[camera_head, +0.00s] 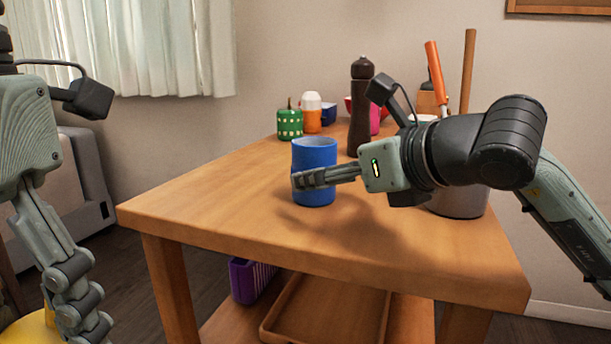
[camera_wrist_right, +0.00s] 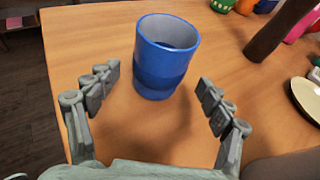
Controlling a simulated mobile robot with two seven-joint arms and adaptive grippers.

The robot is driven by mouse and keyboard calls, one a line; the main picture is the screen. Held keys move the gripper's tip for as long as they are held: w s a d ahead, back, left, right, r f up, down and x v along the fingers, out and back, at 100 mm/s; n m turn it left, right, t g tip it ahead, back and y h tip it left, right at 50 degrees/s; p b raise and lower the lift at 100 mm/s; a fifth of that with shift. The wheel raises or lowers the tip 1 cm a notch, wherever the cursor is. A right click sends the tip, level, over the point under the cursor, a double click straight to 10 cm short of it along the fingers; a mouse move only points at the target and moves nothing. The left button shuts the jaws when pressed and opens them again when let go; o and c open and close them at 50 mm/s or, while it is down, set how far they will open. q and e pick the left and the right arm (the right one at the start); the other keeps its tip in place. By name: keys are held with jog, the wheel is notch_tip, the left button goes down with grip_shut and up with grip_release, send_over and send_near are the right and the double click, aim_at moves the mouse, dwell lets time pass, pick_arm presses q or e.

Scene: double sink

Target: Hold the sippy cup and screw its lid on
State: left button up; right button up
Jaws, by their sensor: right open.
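A blue open-topped cup (camera_head: 316,158) stands upright on the wooden table; it also shows in the right wrist view (camera_wrist_right: 165,60), where it looks empty. My right gripper (camera_head: 308,180) is open and low over the table. In the wrist view its fingers (camera_wrist_right: 157,92) are spread wide, with the cup ahead of and between the tips, and no clear contact. In the head view a finger overlaps the cup's front. My left gripper (camera_head: 78,300) hangs at the left, off the table; its jaw state is unclear. I cannot make out a separate lid for the cup.
Behind the cup stand a green jar (camera_head: 290,124), an orange-and-white container (camera_head: 312,110) and a dark pepper mill (camera_head: 360,120). A grey pot (camera_head: 462,203) is partly hidden behind my right arm. The table's (camera_head: 220,205) front left is clear.

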pick_arm(q)
jog(key=shift+r, duration=0.2)
pick_arm(e)
jog(key=x, duration=0.4)
jog(key=shift+w+a, duration=0.25)
jog(key=shift+r, duration=0.1)
jog(key=c, duration=1.4)
